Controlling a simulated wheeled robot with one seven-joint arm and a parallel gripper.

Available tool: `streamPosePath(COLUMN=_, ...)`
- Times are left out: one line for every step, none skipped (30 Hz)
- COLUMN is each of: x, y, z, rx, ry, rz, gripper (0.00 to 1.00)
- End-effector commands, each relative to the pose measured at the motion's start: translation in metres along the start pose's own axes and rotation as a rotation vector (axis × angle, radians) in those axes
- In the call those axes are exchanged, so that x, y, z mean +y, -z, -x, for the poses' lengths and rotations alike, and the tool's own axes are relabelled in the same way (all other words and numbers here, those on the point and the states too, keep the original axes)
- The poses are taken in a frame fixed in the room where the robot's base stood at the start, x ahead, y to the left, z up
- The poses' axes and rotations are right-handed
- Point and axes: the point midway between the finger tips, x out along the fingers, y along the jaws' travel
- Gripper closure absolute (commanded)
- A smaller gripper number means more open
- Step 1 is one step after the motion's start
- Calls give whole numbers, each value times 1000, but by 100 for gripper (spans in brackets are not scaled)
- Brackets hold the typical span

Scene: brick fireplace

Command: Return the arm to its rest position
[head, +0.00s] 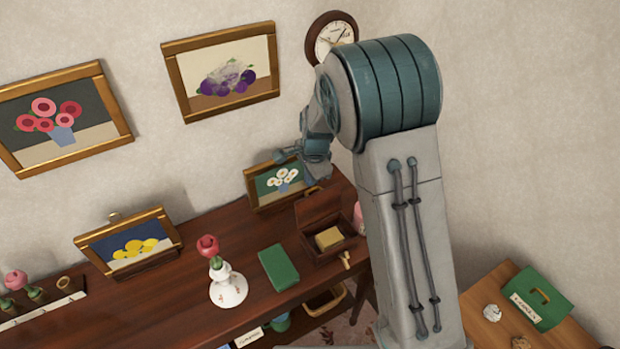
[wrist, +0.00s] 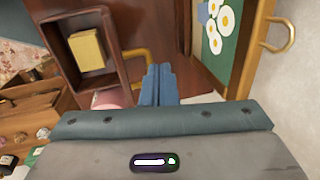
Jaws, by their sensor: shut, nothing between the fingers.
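My arm rises at the right of the head view and bends over at the top.
The shelf also holds a green book (head: 279,267), a white vase with a red flower (head: 229,287) and a lemon picture (head: 130,245). Framed pictures and a clock (head: 328,38) hang on the wall. A lower table (head: 484,325) with a green box (head: 540,299) is at the right.

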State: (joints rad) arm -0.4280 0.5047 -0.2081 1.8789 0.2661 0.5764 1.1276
Motion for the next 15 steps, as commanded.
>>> streamPosePath(x=-4, y=0, z=11, rx=1, ry=1, rz=-1, gripper=100)
streamPosePath(x=-6, y=0, z=15, rx=1, ry=1, rz=-1, gripper=100)
streamPosePath(x=-8, y=1, z=21, rx=1, ry=2, rz=-2, gripper=100)
streamPosePath(x=-10, y=1, z=26, rx=2, ry=2, rz=-3, gripper=100)
streamPosePath(x=-12, y=1, z=30, rx=2, ry=2, rz=-4, gripper=100)
streamPosePath(x=-15, y=2, z=36, rx=2, ry=2, rz=-5, gripper=100)
streamPosePath(x=-17, y=2, z=41, rx=2, ry=1, rz=-5, gripper=100)
streamPosePath(x=-19, y=2, z=45, rx=2, ry=1, rz=-6, gripper=100)
streamPosePath(x=-22, y=2, z=51, rx=2, ry=1, rz=-6, gripper=100)
streamPosePath(x=-24, y=2, z=56, rx=3, ry=2, rz=-7, gripper=100)
streamPosePath(x=-26, y=2, z=60, rx=3, ry=2, rz=-7, gripper=100)
streamPosePath(x=-28, y=3, z=64, rx=3, ry=2, rz=-8, gripper=100)
streamPosePath(x=-29, y=3, z=67, rx=3, ry=1, rz=-8, gripper=100)
streamPosePath(x=-30, y=3, z=69, rx=3, ry=1, rz=-9, gripper=100)
streamPosePath(x=-31, y=3, z=72, rx=3, ry=0, rz=-9, gripper=100)
